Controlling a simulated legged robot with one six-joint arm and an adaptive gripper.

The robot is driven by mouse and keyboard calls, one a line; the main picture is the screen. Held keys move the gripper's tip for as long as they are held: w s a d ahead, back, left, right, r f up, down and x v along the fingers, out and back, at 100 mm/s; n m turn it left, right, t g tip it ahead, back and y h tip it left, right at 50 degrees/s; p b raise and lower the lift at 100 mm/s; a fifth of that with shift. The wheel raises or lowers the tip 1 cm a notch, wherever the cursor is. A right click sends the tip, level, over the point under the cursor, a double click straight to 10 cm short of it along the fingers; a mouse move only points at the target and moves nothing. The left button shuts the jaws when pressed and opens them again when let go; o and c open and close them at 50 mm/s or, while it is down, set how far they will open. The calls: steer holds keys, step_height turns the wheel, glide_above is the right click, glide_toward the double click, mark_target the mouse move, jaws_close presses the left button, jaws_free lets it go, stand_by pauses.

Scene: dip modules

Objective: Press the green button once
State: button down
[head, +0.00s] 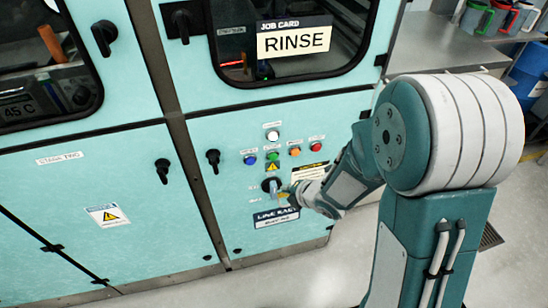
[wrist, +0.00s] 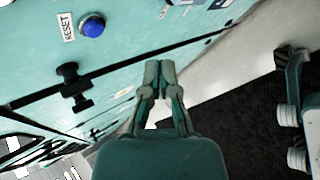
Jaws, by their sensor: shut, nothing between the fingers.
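The green button (head: 272,156) is on the teal cabinet front, in a row between a blue button (head: 250,159) and an orange button (head: 295,151). My gripper (head: 287,196) is below and slightly right of the green button, near the rotary switch (head: 271,185); I cannot tell whether it touches the panel. In the wrist view my gripper (wrist: 159,70) is shut and empty. The blue button (wrist: 92,27), labelled RESET, shows there at upper left. The green button is not seen in the wrist view.
A white button (head: 272,135) sits above the row, and a red button (head: 316,145) is at its right end. A warning triangle (head: 272,167) is just under the green button. A black door latch (head: 213,158) sticks out to the left. Floor is open at the cabinet's foot.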

mark_target(273, 156)
steer(key=w+a, duration=0.2)
steer(key=w, duration=0.6)
steer(key=shift+w+a, duration=0.25)
steer(key=shift+a, duration=0.1)
steer(key=shift+w, duration=0.15)
stand_by(1.1)
steer(key=shift+w+a+r, duration=0.1)
steer(key=shift+w, duration=0.1)
